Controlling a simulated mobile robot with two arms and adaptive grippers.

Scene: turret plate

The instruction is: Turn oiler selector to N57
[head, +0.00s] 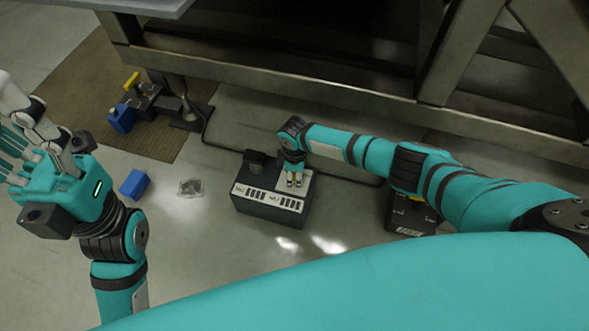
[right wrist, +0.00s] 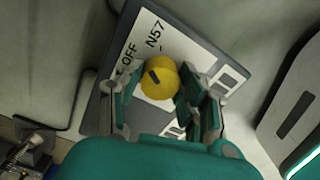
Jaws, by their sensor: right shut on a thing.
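The oiler box (head: 262,212) is a dark unit with a pale labelled panel, standing on the floor mid-picture in the head view. In the right wrist view its plate (right wrist: 205,58) bears the words OFF and N57. The round yellow selector knob (right wrist: 160,78) has a short dark mark on its upper left part; which label it points to is hard to tell. My right gripper (head: 294,182) reaches down onto the box. In the right wrist view its fingers (right wrist: 158,98) are closed around the knob's sides. My left gripper (head: 25,155) is raised at the left, fingers apart and empty.
A metal frame beam (head: 300,88) runs above and behind the box. A blue block (head: 134,184) and a clear crumpled item (head: 190,188) lie left of it. A vise-like tool (head: 155,103) stands on a brown mat (head: 95,88). Another dark box (head: 408,216) stands at the right.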

